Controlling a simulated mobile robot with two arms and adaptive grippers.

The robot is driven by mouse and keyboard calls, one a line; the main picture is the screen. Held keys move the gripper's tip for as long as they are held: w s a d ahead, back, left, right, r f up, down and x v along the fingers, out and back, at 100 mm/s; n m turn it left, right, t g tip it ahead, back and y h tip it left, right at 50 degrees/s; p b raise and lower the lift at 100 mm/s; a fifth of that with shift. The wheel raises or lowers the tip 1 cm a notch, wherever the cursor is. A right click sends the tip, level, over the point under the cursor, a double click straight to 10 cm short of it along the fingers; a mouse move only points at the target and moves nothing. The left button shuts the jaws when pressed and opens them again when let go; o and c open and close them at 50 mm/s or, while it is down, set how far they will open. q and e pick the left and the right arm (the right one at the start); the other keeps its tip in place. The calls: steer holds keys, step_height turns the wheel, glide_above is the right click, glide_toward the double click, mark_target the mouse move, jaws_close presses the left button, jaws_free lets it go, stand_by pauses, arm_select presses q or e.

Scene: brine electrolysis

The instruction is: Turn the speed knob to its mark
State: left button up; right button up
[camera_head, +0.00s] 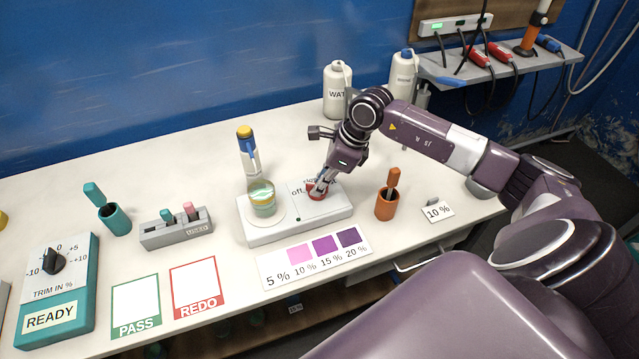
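The red speed knob (313,195) sits on the top right of a white stirrer base (297,228), close to the word "off". A glass beaker (263,199) with pale yellow-green contents stands on the round plate at the base's left. My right gripper (319,190) points down at the knob, with its fingertips at the knob and covering much of it. The knob's pointer and the mark are hidden or too small to make out. I cannot tell whether the fingers are closed on the knob. My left gripper is not in view.
A bottle with a yellow-and-blue top (248,158) stands behind the beaker. A colour chart (314,258) lies in front. White bottles (338,90) stand at the back.

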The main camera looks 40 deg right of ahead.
jaws_close()
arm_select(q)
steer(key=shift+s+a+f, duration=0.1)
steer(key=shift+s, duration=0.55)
arm_select(e)
steer(key=m+t+h+b, duration=0.1)
steer(key=m+b, duration=0.2)
steer(key=shift+f+m, duration=0.15)
steer(key=shift+m, duration=0.25)
steer(key=m+h+b, duration=0.1)
steer(key=m+b, duration=0.1)
steer(key=shift+a+m+b, duration=0.15)
steer(key=shift+m+b, duration=0.15)
steer(key=shift+m, duration=0.1)
steer(key=m+h+b, duration=0.1)
steer(key=m+b, duration=0.1)
steer(key=m, duration=0.1)
steer(key=shift+a+t, duration=0.1)
steer(key=shift+t, duration=0.2)
arm_select(q)
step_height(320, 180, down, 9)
steer(key=b, duration=0.1)
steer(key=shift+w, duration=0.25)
arm_select(e)
steer(key=shift+r+m+h, duration=0.25)
steer(key=shift+m+h, duration=0.35)
steer(key=shift+m, duration=0.5)
